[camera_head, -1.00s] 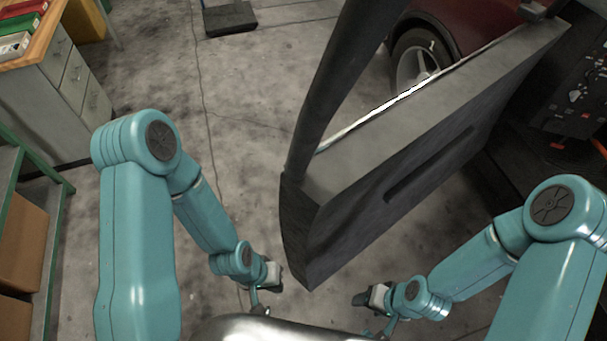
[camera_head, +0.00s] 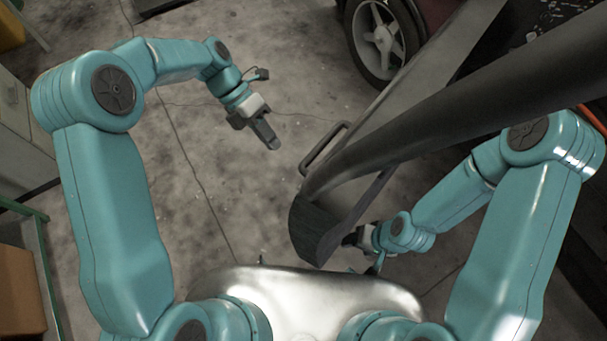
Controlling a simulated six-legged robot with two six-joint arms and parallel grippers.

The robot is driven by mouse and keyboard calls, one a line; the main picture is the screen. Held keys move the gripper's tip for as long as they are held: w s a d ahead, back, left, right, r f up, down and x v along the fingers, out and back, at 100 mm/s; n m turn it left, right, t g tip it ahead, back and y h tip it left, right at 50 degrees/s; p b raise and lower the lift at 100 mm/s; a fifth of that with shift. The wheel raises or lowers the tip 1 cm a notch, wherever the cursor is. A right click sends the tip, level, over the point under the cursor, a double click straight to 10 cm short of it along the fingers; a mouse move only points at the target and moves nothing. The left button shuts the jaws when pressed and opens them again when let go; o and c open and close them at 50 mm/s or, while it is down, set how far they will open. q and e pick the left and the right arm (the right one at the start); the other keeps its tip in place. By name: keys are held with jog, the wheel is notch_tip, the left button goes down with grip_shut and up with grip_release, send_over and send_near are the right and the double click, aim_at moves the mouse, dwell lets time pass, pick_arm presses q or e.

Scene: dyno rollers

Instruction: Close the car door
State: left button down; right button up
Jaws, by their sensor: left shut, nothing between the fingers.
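The dark car door (camera_head: 312,232) stands open. It runs from just in front of my body toward the upper right, and its thick black window frame (camera_head: 420,122) crosses above it. A handle loop (camera_head: 322,150) sticks out on the door's left, outer side. My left gripper (camera_head: 271,141) is shut and empty over the floor, left of the handle and apart from the door. My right gripper (camera_head: 352,239) is low beside the door's near edge on the inner side. Its fingertips are partly hidden, and I cannot tell whether it touches the door.
The car's wheel (camera_head: 381,38) and a bit of red body (camera_head: 436,10) show at the top. A dark car interior (camera_head: 545,70) is at the upper right. Cabinets and a cardboard box (camera_head: 18,290) stand at the far left. The concrete floor left of the door is clear.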

pick_arm(q)
jog(key=s+d+r+p+x, duration=0.1)
jog(key=p+x, duration=0.1)
jog(key=x, duration=1)
jog(key=shift+s+d+r, duration=0.2)
jog(key=shift+d+r, duration=0.05)
jog(key=shift+d, duration=0.1)
